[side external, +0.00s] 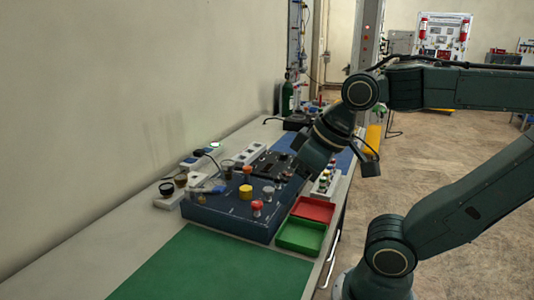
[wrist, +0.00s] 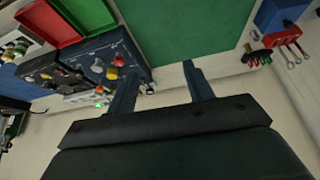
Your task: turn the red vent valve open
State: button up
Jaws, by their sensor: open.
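The dark blue trainer panel (side external: 225,222) lies on the bench and carries several knobs. A red knob (side external: 257,206) stands near its front right corner, and a yellow knob (side external: 246,191) is behind it. Another small reddish knob is farther back; no label is readable to tell which is the vent valve. In the wrist view a red knob (wrist: 112,73) shows on the panel, left of my fingers. My gripper (wrist: 160,69) is open and empty, its fingers apart. In the side view it is above the panel's far right part, apart from the red knob; its fingertips are hard to make out.
A red tray (side external: 312,208) and a green tray (side external: 299,236) sit right of the panel. A green mat (side external: 175,268) covers the clear bench in front. Small gauges and devices stand along the wall side. A blue box (wrist: 277,14) and tools show in the wrist view.

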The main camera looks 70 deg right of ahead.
jog(key=w+d+m+g, duration=0.3)
jog(key=w+d+m, duration=0.3)
jog(key=w+m, duration=0.4)
jog(key=m+g, duration=0.3)
jog(key=m, duration=0.8)
send_over(257, 203)
notch_tip(257, 203, down, 3)
jog(key=shift+f, duration=0.15)
notch_tip(257, 203, down, 14)
jog(key=shift+r, duration=0.2)
jog(key=c, duration=1)
